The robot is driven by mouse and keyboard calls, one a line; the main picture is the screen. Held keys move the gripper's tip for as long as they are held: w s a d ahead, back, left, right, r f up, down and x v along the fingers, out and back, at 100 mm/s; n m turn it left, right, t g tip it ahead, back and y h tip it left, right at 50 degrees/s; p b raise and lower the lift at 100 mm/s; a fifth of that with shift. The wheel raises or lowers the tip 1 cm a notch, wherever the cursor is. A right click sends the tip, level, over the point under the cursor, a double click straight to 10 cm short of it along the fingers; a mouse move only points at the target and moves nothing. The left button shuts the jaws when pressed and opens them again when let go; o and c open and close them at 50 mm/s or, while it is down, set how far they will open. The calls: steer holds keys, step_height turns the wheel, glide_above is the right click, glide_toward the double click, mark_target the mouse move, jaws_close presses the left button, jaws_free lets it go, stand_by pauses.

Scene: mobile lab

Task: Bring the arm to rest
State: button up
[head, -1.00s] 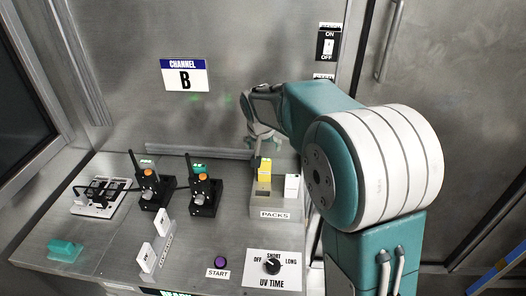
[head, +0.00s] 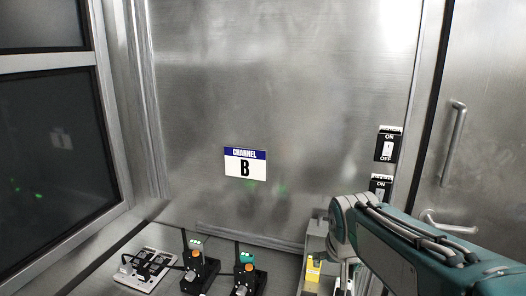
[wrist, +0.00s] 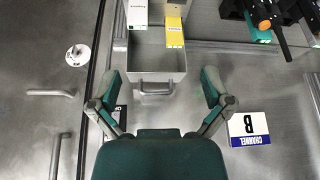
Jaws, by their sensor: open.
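My gripper shows in the wrist view (wrist: 160,88), with its two teal fingers spread wide apart and nothing between the tips. Past the fingers in that view is a grey box (wrist: 150,58) with a handle, a yellow pack (wrist: 174,28) and a white pack (wrist: 137,14). In the head view my teal arm reaches in from the lower right. My gripper hangs at the bottom edge (head: 344,282), partly cut off, just right of the yellow pack (head: 313,268). Whether it touches anything there is unclear.
A steel wall with a Channel B sign (head: 245,163) rises behind. Switches (head: 387,146) and a door handle (head: 453,143) are at right. The bench front is out of view.

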steer(key=s+f+n, duration=0.1)
steer(key=s+n, duration=0.1)
steer(key=s, duration=1.6)
steer(key=shift+f+t+y, duration=0.3)
steer(key=shift+y, duration=0.1)
